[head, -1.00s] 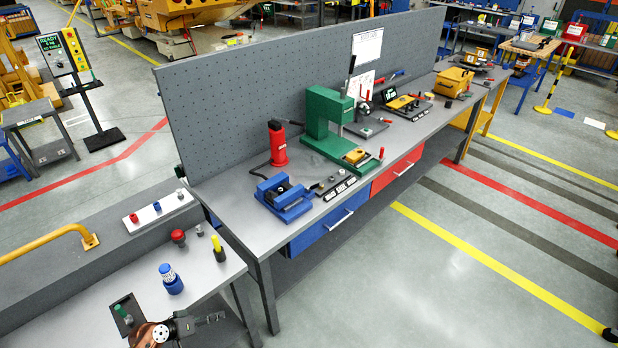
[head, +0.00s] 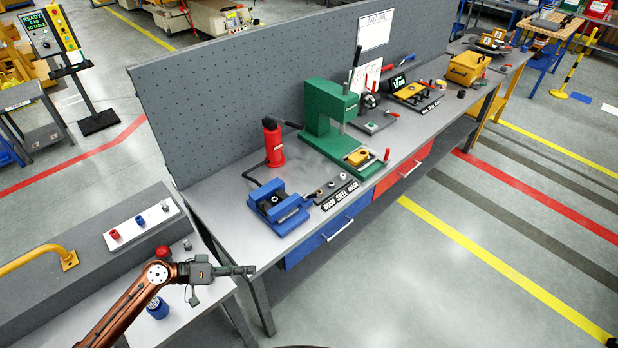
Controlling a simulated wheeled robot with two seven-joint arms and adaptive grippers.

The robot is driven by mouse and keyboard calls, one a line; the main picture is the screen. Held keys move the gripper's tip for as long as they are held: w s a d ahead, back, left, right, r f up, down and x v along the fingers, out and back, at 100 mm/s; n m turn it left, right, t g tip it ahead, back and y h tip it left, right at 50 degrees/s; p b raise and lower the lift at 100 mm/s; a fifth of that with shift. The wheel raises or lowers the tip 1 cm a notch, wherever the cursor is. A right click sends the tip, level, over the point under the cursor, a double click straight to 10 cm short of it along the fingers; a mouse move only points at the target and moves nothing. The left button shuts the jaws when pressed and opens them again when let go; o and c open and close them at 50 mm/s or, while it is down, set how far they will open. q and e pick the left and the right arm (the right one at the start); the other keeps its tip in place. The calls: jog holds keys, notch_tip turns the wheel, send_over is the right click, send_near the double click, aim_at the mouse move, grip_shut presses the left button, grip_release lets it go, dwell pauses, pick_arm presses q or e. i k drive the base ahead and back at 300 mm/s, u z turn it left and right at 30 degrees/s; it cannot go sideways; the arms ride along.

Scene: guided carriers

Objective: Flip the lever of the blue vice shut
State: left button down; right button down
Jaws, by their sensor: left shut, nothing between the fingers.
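The blue vice (head: 279,207) stands on the grey workbench near its left front corner. Its lever is too small to make out clearly, so I cannot tell its position. My left gripper (head: 250,270) is shut and empty. It is left of and nearer than the vice, apart from it, above the gap by the bench's left end. My right gripper is not in view.
A red device (head: 274,146) with a black handle stands behind the vice. A green press (head: 326,125) and a labelled block (head: 340,195) stand to the right. A pegboard (head: 250,90) closes the back.

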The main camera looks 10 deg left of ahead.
aim_at(312, 196)
jog(key=i, duration=1.25)
